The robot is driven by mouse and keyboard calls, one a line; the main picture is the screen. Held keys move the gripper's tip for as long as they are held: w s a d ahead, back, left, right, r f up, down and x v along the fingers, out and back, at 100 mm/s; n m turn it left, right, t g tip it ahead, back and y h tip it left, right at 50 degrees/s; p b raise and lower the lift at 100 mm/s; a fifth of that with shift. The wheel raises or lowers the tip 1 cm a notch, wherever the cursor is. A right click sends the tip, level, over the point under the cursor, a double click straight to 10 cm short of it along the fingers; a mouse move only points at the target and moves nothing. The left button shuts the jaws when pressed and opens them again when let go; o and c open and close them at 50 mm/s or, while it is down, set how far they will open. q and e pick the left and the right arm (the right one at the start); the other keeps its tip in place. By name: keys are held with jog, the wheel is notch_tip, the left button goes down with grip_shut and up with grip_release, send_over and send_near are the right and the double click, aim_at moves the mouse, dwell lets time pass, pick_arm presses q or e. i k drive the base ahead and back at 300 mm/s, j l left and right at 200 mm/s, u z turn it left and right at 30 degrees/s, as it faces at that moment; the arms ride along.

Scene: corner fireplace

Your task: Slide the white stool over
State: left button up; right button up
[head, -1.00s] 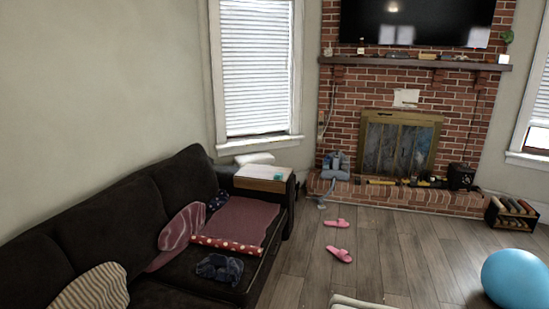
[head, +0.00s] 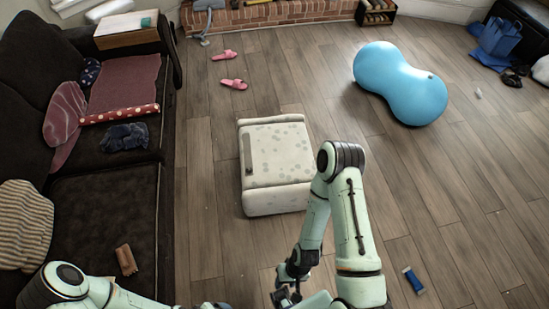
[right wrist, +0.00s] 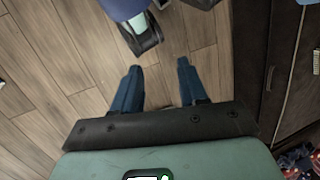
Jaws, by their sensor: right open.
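The white stool (head: 278,165), a low boxy seat with a grey-spotted top and a dark strip along its left side, stands on the wood floor in the middle of the head view. My right arm reaches up beside its right front corner and bends back down. My right gripper (head: 284,292) is low in the head view, in front of the stool and apart from it. In the right wrist view its two blue fingers (right wrist: 158,68) are spread with nothing between them. My left arm shows at the lower left, but its fingers do not show.
A dark sofa (head: 110,195) lines the left side. Pink slippers (head: 232,84) lie beyond the stool, and a blue peanut-shaped ball (head: 400,85) lies to the right. A small blue object (head: 413,280) is on the floor at lower right. Floor around the stool is mostly clear.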

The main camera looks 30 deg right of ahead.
aim_at(278, 151)
jog(key=k, duration=0.6)
jog(key=k+u, duration=0.4)
jog(key=k+j+u, duration=0.15)
jog(key=u, duration=0.75)
jog(key=l+u, duration=0.1)
jog(key=u, duration=0.4)
jog(key=k+u, duration=0.1)
jog(key=u, duration=0.4)
jog(key=k+l, duration=0.2)
jog(key=l, duration=0.25)
jog(key=k+l, duration=0.2)
jog(key=l, duration=0.25)
jog(key=k+l, duration=0.2)
jog(key=l, duration=0.25)
jog(key=k+l, duration=0.2)
jog(key=l, duration=0.25)
jog(key=k+l, duration=0.2)
jog(key=l, duration=0.25)
jog(key=k+l, duration=0.2)
jog(key=l, duration=0.25)
jog(key=k+l, duration=0.2)
jog(key=l, duration=0.25)
jog(key=k+l, duration=0.2)
jog(key=l, duration=0.25)
